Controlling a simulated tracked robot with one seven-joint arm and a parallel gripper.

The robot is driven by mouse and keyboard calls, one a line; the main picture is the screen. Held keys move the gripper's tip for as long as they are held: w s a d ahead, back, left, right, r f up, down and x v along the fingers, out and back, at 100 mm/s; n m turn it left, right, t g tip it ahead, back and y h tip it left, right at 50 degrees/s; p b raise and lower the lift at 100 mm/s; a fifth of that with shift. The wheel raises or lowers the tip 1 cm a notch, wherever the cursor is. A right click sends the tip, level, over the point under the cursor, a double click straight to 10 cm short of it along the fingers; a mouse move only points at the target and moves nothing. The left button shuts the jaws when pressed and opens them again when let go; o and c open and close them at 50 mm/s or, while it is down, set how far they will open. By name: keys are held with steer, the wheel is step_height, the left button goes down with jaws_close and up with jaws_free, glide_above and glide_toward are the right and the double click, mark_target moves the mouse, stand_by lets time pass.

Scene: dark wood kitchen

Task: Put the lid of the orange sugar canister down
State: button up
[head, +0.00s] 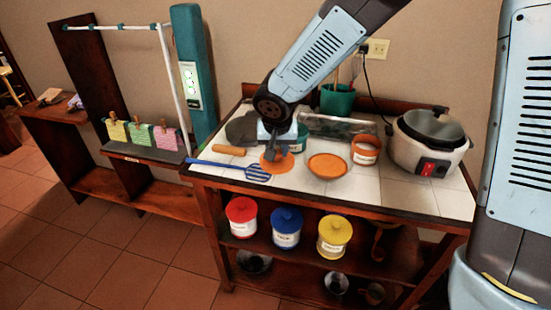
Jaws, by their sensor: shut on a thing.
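The orange lid (277,164) is a flat round disc at the front middle of the tiled counter (405,192). My gripper (271,153) points down at the lid's top and is shut on it. The lid is level, at or just above the tiles; I cannot tell if it touches them. The fingers hide its knob and part of its top. The orange sugar canister (366,150) stands upright and lidless to the right, with a pale label on its front.
An orange bowl (327,167) sits just right of the lid. A blue spatula (230,169) and a wooden rolling pin (228,151) lie to the left. A rice cooker (428,143) stands at the right. Red, blue and yellow canisters (334,236) fill the shelf below. Front-right tiles are clear.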

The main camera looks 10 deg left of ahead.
mark_target(276, 159)
steer(key=shift+w+a+f, duration=0.15)
steer(key=shift+w+f, duration=0.1)
steer(key=shift+f, duration=1.7)
steer(key=shift+f, duration=0.25)
steer(key=o, duration=1)
steer(key=shift+a, duration=0.1)
steer(key=shift+r, duration=0.1)
